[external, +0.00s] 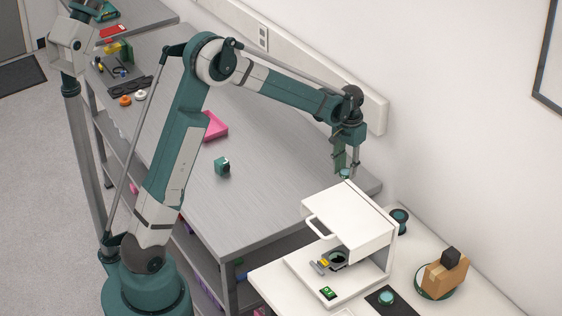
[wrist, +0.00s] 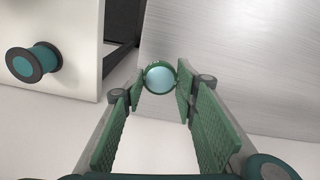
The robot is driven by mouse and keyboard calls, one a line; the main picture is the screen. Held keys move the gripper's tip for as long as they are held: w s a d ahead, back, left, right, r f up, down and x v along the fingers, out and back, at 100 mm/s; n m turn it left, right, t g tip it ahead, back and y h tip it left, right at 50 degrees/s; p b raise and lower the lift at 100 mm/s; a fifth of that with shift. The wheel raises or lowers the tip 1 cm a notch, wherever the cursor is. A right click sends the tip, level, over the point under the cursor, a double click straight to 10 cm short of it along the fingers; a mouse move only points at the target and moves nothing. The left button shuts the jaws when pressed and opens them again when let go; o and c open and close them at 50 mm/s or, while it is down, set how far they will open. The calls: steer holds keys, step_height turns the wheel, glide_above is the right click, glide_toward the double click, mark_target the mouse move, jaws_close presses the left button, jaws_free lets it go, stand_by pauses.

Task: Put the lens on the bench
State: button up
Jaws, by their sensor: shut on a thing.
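The lens (wrist: 160,78) is a small round pale-blue disc with a green rim. My gripper (wrist: 158,82) is shut on it, with the lens between the two green fingertips in the wrist view. In the external view my gripper (external: 346,165) is at the right end of the grey bench (external: 270,190), just behind the white instrument. The lens (external: 345,174) shows there as a small teal spot below the fingers. It is held in the air; its exact height above the surfaces is hard to tell.
The white interferometer (external: 345,222) with a handle stands on the white table (external: 270,285) in front. A teal-and-black knob (external: 399,220) sticks out at its right. The bench's middle is largely clear.

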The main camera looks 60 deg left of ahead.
steer(key=w+a+r+n+p, duration=0.1)
steer(key=w+a+n+p, duration=0.1)
steer(key=a, duration=1.7)
steer(key=n+p, duration=0.5)
steer(key=n, duration=0.2)
glide_toward(206, 110)
steer(key=s+d+r, duration=0.1)
steer(key=d+r, duration=0.2)
steer(key=d, duration=0.1)
steer(key=shift+s+d+r, duration=0.25)
steer(key=shift+s+r, duration=0.05)
steer(key=shift+s, duration=0.1)
steer(key=shift+f, duration=0.1)
steer(key=shift+f, duration=3.05)
steer(key=shift+f, duration=1.85)
steer(key=shift+f, duration=0.2)
